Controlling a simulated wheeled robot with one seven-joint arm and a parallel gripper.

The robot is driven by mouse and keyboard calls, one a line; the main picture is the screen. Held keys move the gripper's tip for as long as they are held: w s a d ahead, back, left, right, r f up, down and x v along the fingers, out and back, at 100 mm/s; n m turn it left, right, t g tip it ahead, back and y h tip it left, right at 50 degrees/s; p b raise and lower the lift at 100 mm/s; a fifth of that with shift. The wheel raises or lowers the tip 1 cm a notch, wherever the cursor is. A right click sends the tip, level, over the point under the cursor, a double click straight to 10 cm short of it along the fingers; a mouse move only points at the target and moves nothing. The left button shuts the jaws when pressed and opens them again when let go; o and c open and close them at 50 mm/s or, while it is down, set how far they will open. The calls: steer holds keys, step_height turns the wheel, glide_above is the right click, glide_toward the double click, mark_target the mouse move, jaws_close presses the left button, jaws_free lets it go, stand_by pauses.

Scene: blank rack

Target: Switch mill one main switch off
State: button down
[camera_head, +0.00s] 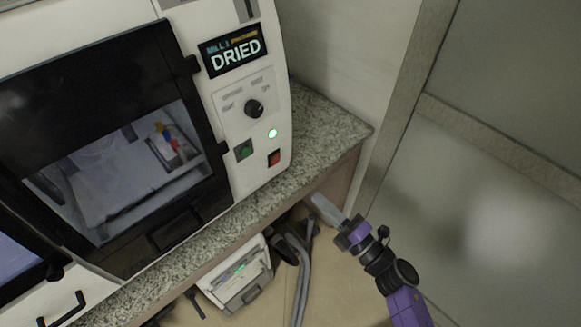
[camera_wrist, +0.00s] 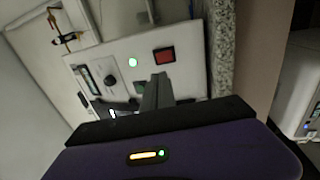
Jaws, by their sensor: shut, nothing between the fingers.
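A white mill (camera_head: 270,190) stands on a speckled counter; its display (camera_head: 236,50) reads "DRIED", with blurred small text above. Its panel has a black knob (camera_head: 254,109), a lit green lamp (camera_head: 273,133), a dark green button (camera_head: 244,150) and a red switch (camera_head: 274,158). The wrist view shows the red switch (camera_wrist: 164,55), lit lamp (camera_wrist: 133,62) and knob (camera_wrist: 111,82). My gripper (camera_head: 322,206) is shut and empty, right of and below the panel in the head view.
The granite counter edge (camera_head: 340,140) runs below the mill. A dark door with a window (camera_head: 120,150) covers the mill's front. Below the counter are a white device (camera_head: 238,275) and grey hoses (camera_head: 303,270). A grey wall panel (camera_head: 490,190) stands at the right.

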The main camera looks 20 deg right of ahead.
mark_target(277, 158)
steer(key=p+x, duration=0.2)
steer(key=x, duration=1.2)
steer(key=shift+p, duration=0.3)
